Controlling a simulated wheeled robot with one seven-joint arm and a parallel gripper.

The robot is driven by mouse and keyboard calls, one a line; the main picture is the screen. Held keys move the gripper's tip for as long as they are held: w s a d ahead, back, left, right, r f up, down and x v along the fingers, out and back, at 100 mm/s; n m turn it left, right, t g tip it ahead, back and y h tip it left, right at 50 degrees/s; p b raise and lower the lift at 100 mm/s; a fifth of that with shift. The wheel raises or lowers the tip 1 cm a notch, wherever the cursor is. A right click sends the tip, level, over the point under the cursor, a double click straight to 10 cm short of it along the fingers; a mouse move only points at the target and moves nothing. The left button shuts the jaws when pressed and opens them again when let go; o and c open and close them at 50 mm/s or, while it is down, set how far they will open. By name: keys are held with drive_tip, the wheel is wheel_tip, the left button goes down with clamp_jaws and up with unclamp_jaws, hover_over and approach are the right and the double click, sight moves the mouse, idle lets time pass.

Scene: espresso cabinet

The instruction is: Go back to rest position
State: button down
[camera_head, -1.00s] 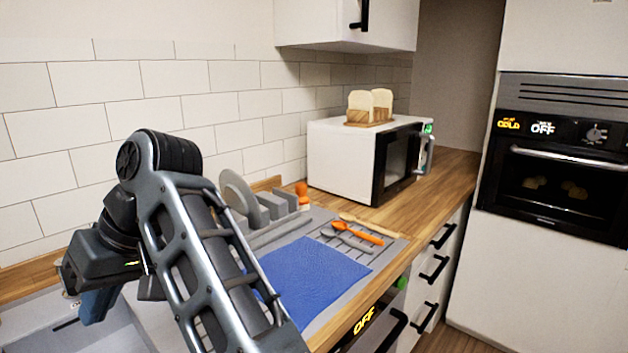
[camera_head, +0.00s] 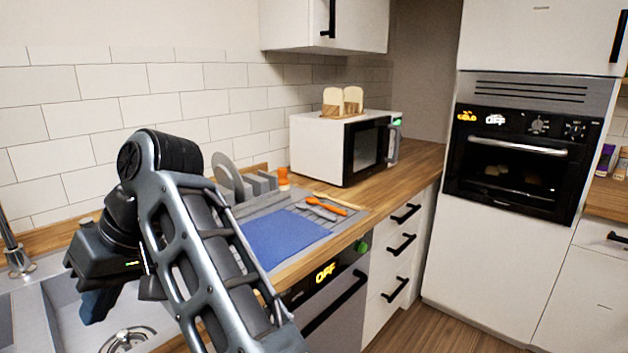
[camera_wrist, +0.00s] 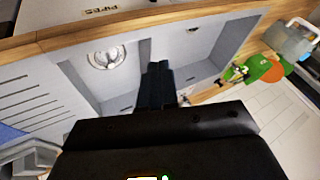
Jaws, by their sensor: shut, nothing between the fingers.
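My gripper (camera_head: 92,304) is at the left of the head view, folded down on my bent arm above the sink (camera_head: 62,312). In the wrist view my gripper (camera_wrist: 157,68) points into the sink (camera_wrist: 128,62), with its fingers together and nothing between them. The sink shows a drain (camera_wrist: 106,56) there, left of the fingers. The gripper appears apart from the sink and holds nothing.
A blue cloth (camera_head: 285,236) and orange-handled utensils (camera_head: 325,207) lie on the counter. A microwave (camera_head: 340,150) with bread in a holder (camera_head: 343,103) stands behind. A tap (camera_head: 15,255) rises at far left. The floor (camera_head: 440,332) before the oven (camera_head: 520,160) is clear.

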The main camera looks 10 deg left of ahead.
drive_tip(key=w+d+f+m+t+y, duration=0.1)
drive_tip(key=d+f+m+t+y, duration=0.15)
drive_tip(key=d+f, duration=0.55)
drive_tip(key=w+d+f+m+t+y, duration=0.1)
drive_tip(key=d+f+m, duration=0.2)
drive_tip(key=f, duration=0.9)
drive_tip(key=s+d+f+m+t+h, duration=0.1)
drive_tip(key=s+d+f+m+t, duration=0.15)
drive_tip(key=d+f, duration=0.45)
drive_tip(key=s+d+f+m+t, duration=0.2)
drive_tip(key=s+d+f+t, duration=0.15)
drive_tip(key=d, duration=0.75)
drive_tip(key=s+d+r+m+t+h, duration=0.1)
drive_tip(key=s+d+m+t+h, duration=0.15)
drive_tip(key=s+d, duration=0.5)
drive_tip(key=s+d+r+m+t+h, duration=0.1)
drive_tip(key=s+d+r+t+h, duration=0.2)
drive_tip(key=d, duration=0.7)
drive_tip(key=s+d+r+t+h, duration=0.2)
drive_tip(key=s+d+r, duration=0.7)
drive_tip(key=s+r, duration=0.5)
drive_tip(key=shift+d+r+m+t+h, duration=0.2)
drive_tip(key=shift+d+m+t+h, duration=0.2)
drive_tip(key=shift+m, duration=0.05)
drive_tip(key=shift+s, duration=0.1)
